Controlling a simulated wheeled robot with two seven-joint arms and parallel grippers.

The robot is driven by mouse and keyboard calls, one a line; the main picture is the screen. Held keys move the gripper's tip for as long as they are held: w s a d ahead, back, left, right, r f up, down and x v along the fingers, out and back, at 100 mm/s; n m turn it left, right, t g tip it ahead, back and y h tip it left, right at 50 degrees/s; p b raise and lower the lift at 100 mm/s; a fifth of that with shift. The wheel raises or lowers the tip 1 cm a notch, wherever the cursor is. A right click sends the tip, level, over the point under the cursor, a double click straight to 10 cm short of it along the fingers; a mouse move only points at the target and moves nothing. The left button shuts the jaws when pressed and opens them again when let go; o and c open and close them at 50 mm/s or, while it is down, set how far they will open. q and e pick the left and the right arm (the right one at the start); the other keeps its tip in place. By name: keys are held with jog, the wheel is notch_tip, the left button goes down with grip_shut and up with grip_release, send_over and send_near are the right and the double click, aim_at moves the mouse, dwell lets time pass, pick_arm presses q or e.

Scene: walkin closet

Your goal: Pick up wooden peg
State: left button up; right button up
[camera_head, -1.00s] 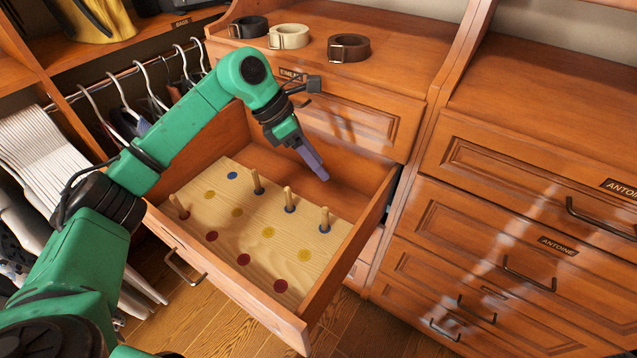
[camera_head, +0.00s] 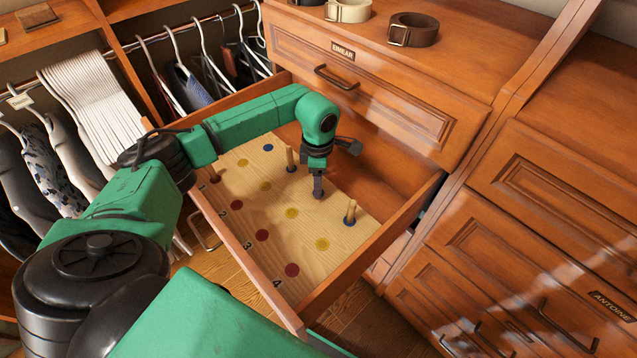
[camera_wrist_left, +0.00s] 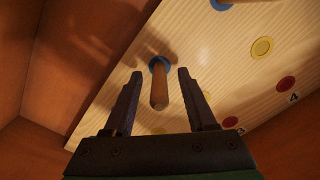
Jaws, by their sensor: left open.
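A wooden peg (camera_wrist_left: 159,92) stands in a blue-ringed hole and shows in the left wrist view between the two fingers of my left gripper (camera_wrist_left: 158,92). The fingers are apart, one on each side of the peg, with a gap to each. In the head view my left gripper (camera_head: 318,190) points down at the pegboard (camera_head: 270,210), and hides that peg. Other pegs stand in the board: one behind left (camera_head: 291,159), one to the right (camera_head: 350,212), and one near the left wall (camera_head: 213,173). My right gripper is out of view.
The board lies in an open wooden drawer (camera_head: 250,270), with walls close around it. Coloured dots mark the board. Cabinet drawers (camera_head: 560,180) stand to the right, hanging clothes (camera_head: 100,110) to the left. Belts (camera_head: 413,28) lie on the top above.

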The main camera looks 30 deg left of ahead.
pick_arm(q)
jog(key=shift+f, duration=0.4)
grip_shut()
jog(key=shift+r, duration=0.1)
